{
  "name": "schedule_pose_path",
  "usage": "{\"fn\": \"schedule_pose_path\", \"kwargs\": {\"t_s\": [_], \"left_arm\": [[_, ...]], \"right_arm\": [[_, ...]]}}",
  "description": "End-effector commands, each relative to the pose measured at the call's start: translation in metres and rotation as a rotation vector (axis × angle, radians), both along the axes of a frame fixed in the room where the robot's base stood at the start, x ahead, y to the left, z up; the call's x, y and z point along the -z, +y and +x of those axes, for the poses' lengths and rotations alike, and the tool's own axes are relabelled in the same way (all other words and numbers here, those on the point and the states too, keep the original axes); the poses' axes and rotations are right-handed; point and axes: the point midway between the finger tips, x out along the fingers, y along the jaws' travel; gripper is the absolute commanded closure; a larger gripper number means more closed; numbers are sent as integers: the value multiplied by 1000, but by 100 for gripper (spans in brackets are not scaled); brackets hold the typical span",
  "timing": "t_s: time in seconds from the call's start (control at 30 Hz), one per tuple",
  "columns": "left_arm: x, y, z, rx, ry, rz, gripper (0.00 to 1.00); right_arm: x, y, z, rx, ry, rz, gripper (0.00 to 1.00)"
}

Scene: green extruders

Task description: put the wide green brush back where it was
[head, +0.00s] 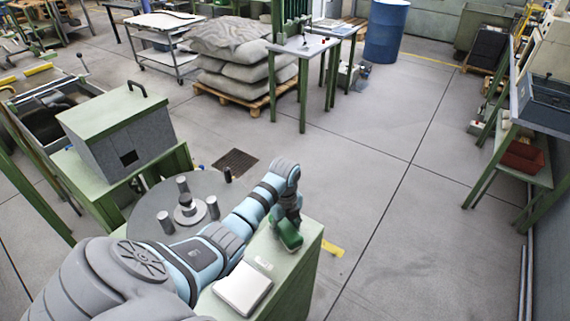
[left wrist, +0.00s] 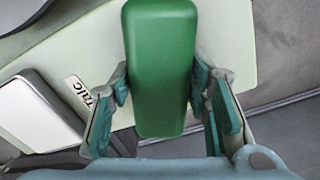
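The wide green brush (head: 287,236) is at my left gripper (head: 289,212), over the right part of the pale green cabinet top (head: 262,247). In the left wrist view the brush (left wrist: 160,70) is a green block between the two fingers (left wrist: 163,95), with a pad close against each side. The gripper looks shut on it. I cannot tell whether the brush touches the top. A label reading "talc" (left wrist: 78,90) lies on the top, left of the brush. My right gripper is not in view.
A white flat box (head: 243,288) lies on the cabinet top, left of the brush. A round grey table (head: 148,212) with several metal cylinders stands to the left. A green-lidded grey box (head: 118,135) is behind it. The floor right of the cabinet is open.

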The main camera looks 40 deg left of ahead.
Motion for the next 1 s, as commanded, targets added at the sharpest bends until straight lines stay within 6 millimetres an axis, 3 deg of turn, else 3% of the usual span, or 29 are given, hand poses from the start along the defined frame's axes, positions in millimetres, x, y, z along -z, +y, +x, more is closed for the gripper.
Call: {"fn": "schedule_pose_path", "kwargs": {"t_s": [0.03,0.1,0.47,0.57,0.83,0.9,1.0], "left_arm": [[0,0,0,0,0,0,46],[0,0,0,0,0,0,37],[-7,0,1,1,-3,1,37],[-25,0,1,2,-4,1,37],[-100,1,2,1,-6,1,37],[-117,1,1,1,-1,0,37],[-127,1,1,0,-1,0,37]], "right_arm": [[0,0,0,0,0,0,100],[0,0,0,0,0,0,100],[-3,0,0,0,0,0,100],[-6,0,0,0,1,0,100],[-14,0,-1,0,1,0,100],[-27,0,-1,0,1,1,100],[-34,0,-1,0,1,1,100]]}}
